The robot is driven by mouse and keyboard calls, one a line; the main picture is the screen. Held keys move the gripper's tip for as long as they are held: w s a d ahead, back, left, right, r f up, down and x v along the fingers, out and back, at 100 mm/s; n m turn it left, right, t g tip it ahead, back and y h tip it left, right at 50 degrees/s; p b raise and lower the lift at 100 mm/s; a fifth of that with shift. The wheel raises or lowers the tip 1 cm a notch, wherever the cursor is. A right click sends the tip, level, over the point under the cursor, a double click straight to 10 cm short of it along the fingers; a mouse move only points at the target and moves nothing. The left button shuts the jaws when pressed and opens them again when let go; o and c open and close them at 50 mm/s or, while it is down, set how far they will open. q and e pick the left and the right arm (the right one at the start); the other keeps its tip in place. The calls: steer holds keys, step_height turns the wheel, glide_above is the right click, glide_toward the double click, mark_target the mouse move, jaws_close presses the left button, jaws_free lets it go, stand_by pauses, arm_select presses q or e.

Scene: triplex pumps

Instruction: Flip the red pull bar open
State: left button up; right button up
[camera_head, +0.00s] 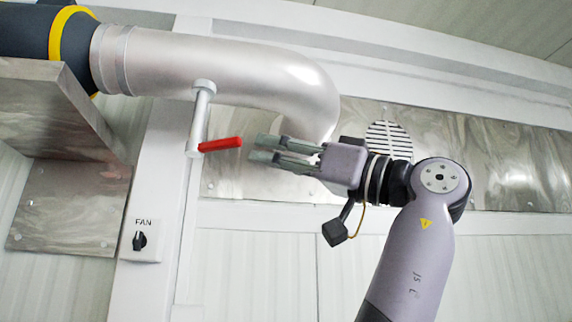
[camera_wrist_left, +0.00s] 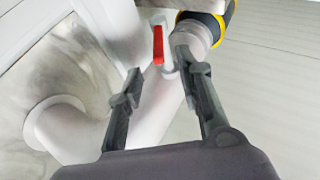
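The red pull bar (camera_head: 220,144) sticks out to the right from the lower end of a short grey stem (camera_head: 199,120) below the large silver pipe. My left gripper (camera_head: 254,148) is just right of the bar's free end, with its fingers pointing left at it. In the left wrist view the gripper (camera_wrist_left: 158,62) is open, with a clear gap between the two fingers. There the red bar (camera_wrist_left: 158,44) shows between and just beyond the fingertips, apart from them. My right gripper is in neither view.
The silver pipe (camera_head: 240,70) with a yellow-black collar (camera_head: 72,36) bends down behind my gripper. A FAN switch (camera_head: 140,240) is on the white post at lower left. A metal box (camera_head: 50,110) juts out at left. A round vent (camera_head: 389,138) is behind my wrist.

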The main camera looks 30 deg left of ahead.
arm_select(q)
steer(key=d, duration=0.2)
steer(key=s+d+t, duration=0.1)
steer(key=shift+d+f+m+b, duration=0.3)
stand_by(0.4)
steer(key=shift+a, duration=0.1)
